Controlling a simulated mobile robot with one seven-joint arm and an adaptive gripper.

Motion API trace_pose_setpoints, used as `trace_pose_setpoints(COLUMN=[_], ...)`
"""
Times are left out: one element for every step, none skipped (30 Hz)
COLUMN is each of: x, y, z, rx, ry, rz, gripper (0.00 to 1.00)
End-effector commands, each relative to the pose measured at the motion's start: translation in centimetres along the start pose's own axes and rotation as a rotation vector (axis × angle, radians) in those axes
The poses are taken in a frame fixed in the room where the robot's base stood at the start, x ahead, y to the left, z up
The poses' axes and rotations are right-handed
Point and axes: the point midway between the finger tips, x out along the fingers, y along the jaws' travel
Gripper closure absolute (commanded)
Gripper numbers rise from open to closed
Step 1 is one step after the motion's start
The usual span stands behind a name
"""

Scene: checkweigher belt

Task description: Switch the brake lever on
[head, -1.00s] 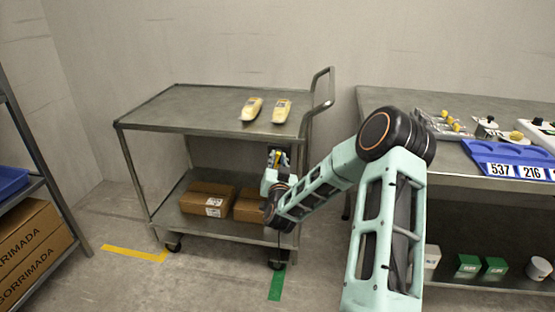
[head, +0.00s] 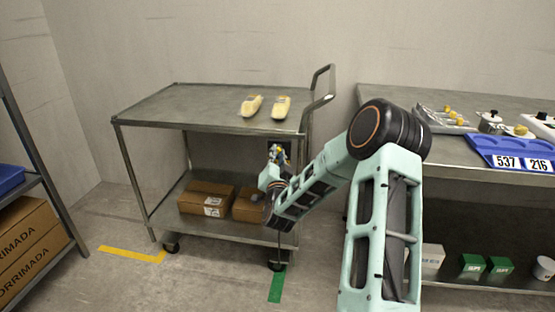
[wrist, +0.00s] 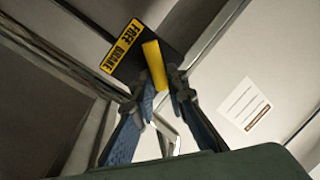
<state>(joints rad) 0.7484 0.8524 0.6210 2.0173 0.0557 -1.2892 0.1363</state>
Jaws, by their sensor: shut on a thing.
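The brake lever is a yellow handle (wrist: 154,62) in the wrist view, in front of a dark plate with a yellow label reading FREE and BRAKE (wrist: 123,45). My gripper (wrist: 163,84) is shut on the lever, with one blue finger on each side of its lower part. The lever's upper end sticks out beyond the fingertips, tilted a little. In the head view, my gripper (head: 276,152) is under the top shelf of the steel cart (head: 165,112), at its right end near the upright. The lever is too small there to make out clearly.
Two yellow packs (head: 281,107) lie on the cart's top. Cardboard boxes (head: 207,198) sit on its lower shelf, close to my arm. A steel bench (head: 400,97) with a blue tray (head: 490,147) stands right. A rack with cartons (head: 30,245) is at left.

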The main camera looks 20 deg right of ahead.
Motion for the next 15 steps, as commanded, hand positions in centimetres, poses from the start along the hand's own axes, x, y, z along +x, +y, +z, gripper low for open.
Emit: trace_pose_setpoints(x=[0.29,0.29,0.29,0.29,0.29,0.29,0.29,0.29,0.29,0.29,0.29,0.29,0.29,0.28,0.27], y=[-0.47,-0.49,-0.50,-0.51,-0.51,-0.52,-0.52,-0.53,-0.53,-0.53,-0.53,-0.52,-0.50,-0.47,-0.43], z=[-0.42,-0.45,-0.47,-0.48,-0.48,-0.48,-0.49,-0.49,-0.49,-0.50,-0.50,-0.51,-0.51,-0.50,-0.49], rx=[0.006,0.007,0.007,0.007,0.007,0.006,0.006,0.006,0.006,0.006,0.006,0.005,0.005,0.005,0.005], ry=[0.010,0.010,0.010,0.010,0.010,0.010,0.010,0.010,0.010,0.010,0.010,0.010,0.010,0.010,0.010], rz=[-0.009,-0.009,-0.009,-0.009,-0.009,-0.009,-0.009,-0.009,-0.009,-0.009,-0.009,-0.009,-0.009,-0.008,-0.007], gripper=[1.00,1.00,1.00,1.00,1.00,1.00,1.00,1.00,0.84,0.81,0.77,0.73,0.70,0.70,0.70])
